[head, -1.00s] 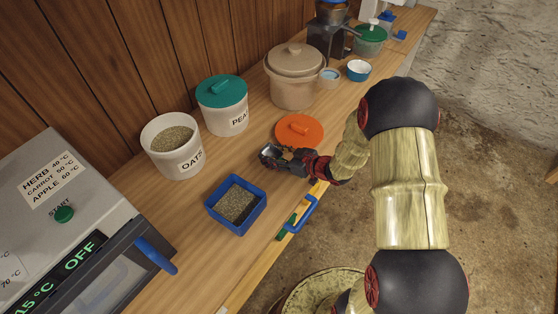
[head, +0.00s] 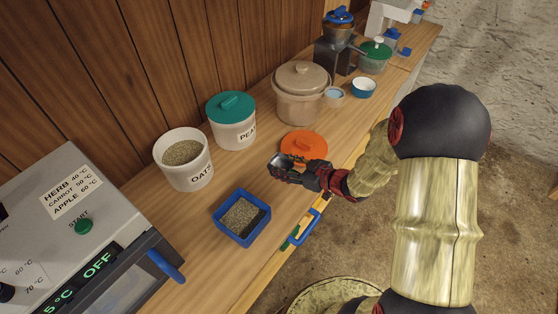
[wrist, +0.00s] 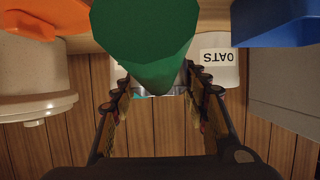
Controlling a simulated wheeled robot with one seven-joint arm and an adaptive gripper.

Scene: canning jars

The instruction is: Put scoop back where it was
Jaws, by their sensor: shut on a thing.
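My gripper (head: 277,166) is shut on the scoop, whose grey metal part (head: 283,160) shows at the fingertips in the head view. In the wrist view a large green piece (wrist: 145,35), seemingly the scoop's handle, sits close to the camera between my fingers and hides much behind it. The gripper is in front of the orange lid (head: 304,144), right of the blue tray (head: 221,222) of grainy contents. The open oats tub (head: 187,176) is to the left, full of grain. Whether the scoop holds anything is unclear.
The peas tub (head: 235,133) with its teal lid stands behind, beside a lidded beige crock (head: 300,105). The grey dryer (head: 120,205) is at left. Bare counter (head: 175,222) shows left of the tray.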

